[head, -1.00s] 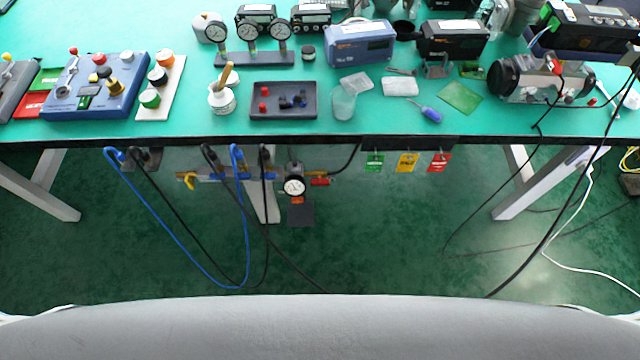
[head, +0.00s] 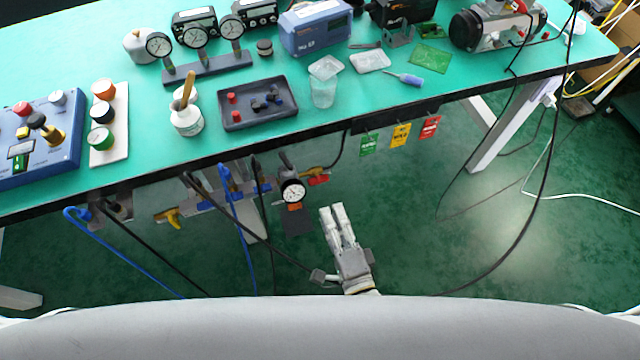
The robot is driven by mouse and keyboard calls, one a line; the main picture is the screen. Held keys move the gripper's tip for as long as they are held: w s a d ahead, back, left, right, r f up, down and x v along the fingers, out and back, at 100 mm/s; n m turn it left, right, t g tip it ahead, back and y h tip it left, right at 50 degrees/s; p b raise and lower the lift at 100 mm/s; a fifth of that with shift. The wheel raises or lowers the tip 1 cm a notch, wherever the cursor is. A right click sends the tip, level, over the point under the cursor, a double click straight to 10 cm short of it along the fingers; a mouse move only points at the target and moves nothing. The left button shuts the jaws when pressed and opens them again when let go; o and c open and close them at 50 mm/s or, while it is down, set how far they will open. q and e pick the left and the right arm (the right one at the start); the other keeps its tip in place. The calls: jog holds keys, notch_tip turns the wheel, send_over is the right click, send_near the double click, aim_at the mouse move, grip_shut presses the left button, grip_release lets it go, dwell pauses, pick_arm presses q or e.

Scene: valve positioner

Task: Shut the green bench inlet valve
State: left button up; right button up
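Under the front edge of the green bench (head: 330,120) hangs a pipe assembly. It has a yellow handle (head: 166,215) at its left end, a round white pressure gauge (head: 292,191) and a red handle (head: 318,180) to the gauge's right. I see no handle that is clearly green, and cannot tell which of these is the inlet valve. My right gripper (head: 333,208) points away from me, below and right of the gauge, apart from the handles. Its two fingers lie side by side, with nothing visible between them. My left gripper is out of view.
Blue hoses (head: 233,205) and black cables hang around the pipe assembly. Green, yellow and red tags (head: 401,135) hang from the bench edge to the right. A white bench leg (head: 500,140) stands further right. The floor right of my gripper is mostly clear.

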aim_at(319, 183)
jog(key=x, duration=0.9)
jog(key=shift+w+a+f, duration=0.1)
jog(key=shift+w, duration=0.15)
grip_shut()
